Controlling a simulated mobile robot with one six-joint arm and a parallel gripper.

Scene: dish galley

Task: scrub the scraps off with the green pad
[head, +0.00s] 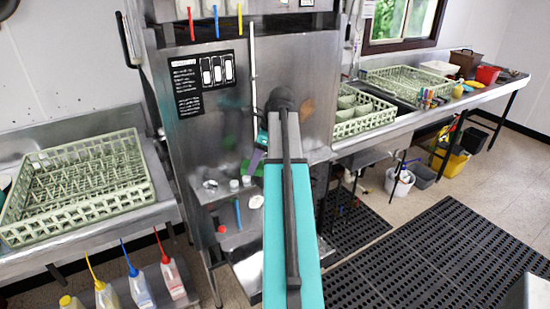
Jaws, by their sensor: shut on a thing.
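The green pad (246,168) shows just left of my teal arm, low in front of the steel dish machine. My gripper (255,161) is shut on the pad, partly hidden behind my arm. The pad is near a steel ledge (205,194) with small white items (210,184) on it. I cannot tell whether the pad touches a surface. No scraps can be made out clearly at this size.
A green dish rack (75,185) sits on the left counter, above several bottles (140,287). More racks (405,82) and a red container (487,75) stand on the right counter. A black floor mat (450,255) lies clear at right.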

